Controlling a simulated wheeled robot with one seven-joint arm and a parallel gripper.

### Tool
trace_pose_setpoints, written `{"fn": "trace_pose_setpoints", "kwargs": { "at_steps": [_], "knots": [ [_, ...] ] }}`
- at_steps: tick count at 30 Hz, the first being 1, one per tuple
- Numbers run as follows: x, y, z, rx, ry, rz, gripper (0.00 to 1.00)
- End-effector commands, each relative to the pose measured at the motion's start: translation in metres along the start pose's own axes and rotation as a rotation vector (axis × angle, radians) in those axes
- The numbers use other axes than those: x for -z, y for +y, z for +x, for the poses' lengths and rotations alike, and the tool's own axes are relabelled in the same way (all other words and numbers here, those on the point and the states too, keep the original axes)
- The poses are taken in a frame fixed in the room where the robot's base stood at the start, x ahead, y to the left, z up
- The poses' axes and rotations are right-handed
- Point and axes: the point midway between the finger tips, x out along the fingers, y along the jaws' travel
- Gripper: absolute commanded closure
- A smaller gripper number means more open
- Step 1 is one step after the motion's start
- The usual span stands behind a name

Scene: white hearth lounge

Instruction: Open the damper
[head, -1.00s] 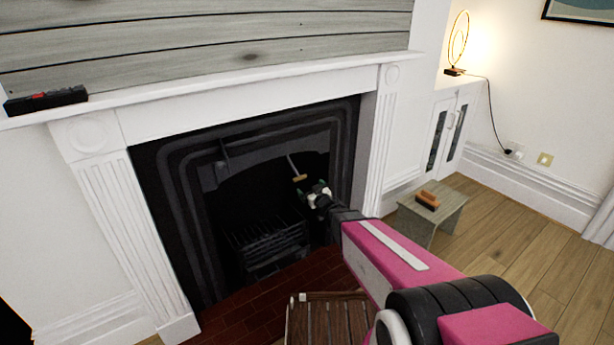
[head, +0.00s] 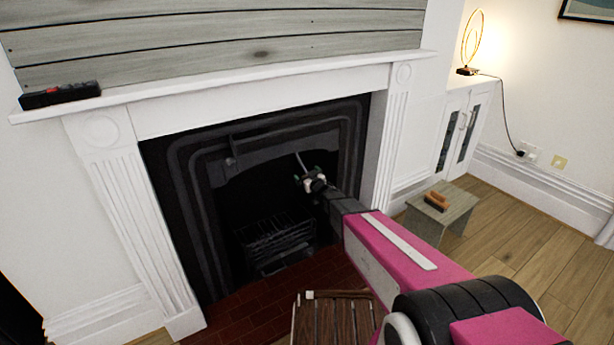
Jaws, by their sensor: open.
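The damper handle (head: 300,160) is a thin grey rod hanging at the top right of the dark firebox opening. Its tan lower end, seen earlier, is now hidden behind or between my gripper's fingers. My gripper (head: 311,183) is open at the rod's lower end, in front of the fireplace (head: 226,200). I cannot tell whether the fingers touch the handle.
A black grate (head: 275,245) stands low in the firebox. A small grey stool (head: 440,212) with a brown brush (head: 437,201) stands right. A black box (head: 60,95) lies on the mantel (head: 250,75).

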Motion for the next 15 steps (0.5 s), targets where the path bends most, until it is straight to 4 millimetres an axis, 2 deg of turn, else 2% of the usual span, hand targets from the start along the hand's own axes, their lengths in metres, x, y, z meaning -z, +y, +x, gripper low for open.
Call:
{"fn": "trace_pose_setpoints", "kwargs": {
  "at_steps": [7,8,9,12,15],
  "knots": [
    [0.0002,0.0001,0.0016,0.000,0.000,0.000,0.00],
    [0.0002,0.0001,0.0016,0.000,0.000,0.000,0.03],
    [0.0002,0.0002,0.0015,0.000,0.000,0.000,0.16],
    [0.0002,-0.0001,0.0014,0.000,0.000,0.000,0.46],
    [-0.0001,-0.0003,0.0017,0.000,0.001,0.000,0.47]
  ]
}}
